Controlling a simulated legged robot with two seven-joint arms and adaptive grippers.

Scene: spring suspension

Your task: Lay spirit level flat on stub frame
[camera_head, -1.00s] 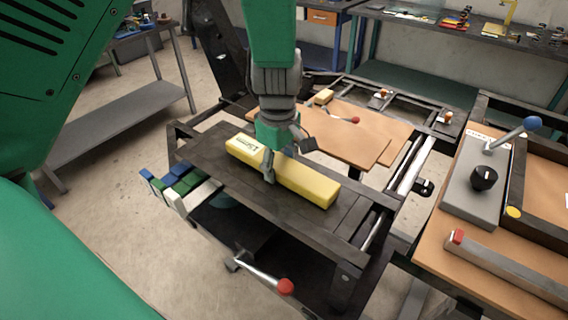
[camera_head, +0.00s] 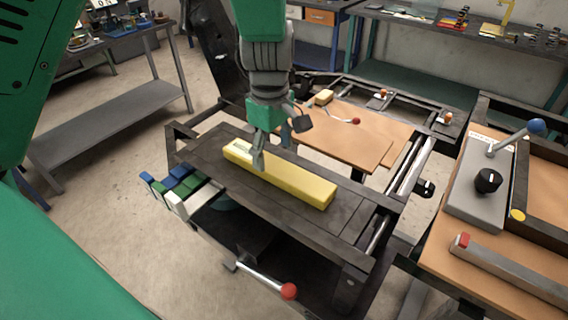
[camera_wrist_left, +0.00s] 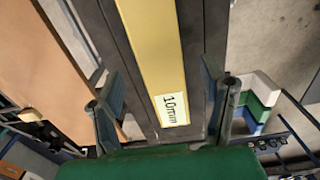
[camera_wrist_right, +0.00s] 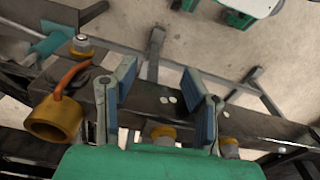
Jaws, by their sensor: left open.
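A long yellow bar (camera_head: 300,187), the only thing here that looks like the spirit level, lies flat on the dark frame (camera_head: 335,225). In the left wrist view the bar (camera_wrist_left: 155,45) has a white "10mm" label near its end. My left gripper (camera_head: 272,157) is over the bar's far-left part. Its fingers (camera_wrist_left: 160,100) are open, one on each side of the bar with gaps; I cannot tell how high they are. My right gripper (camera_wrist_right: 158,98) is open in its wrist view, above a dark beam with nothing between its fingers; it is not seen in the head view.
Blue, green and white blocks (camera_head: 178,188) sit at the frame's left edge. A red-knobbed lever (camera_head: 289,291) sticks out in front. A brown board (camera_head: 345,137) lies behind. A grey box with a blue-knobbed lever (camera_head: 475,190) stands at right. A brass ring (camera_wrist_right: 55,118) hangs near the right gripper.

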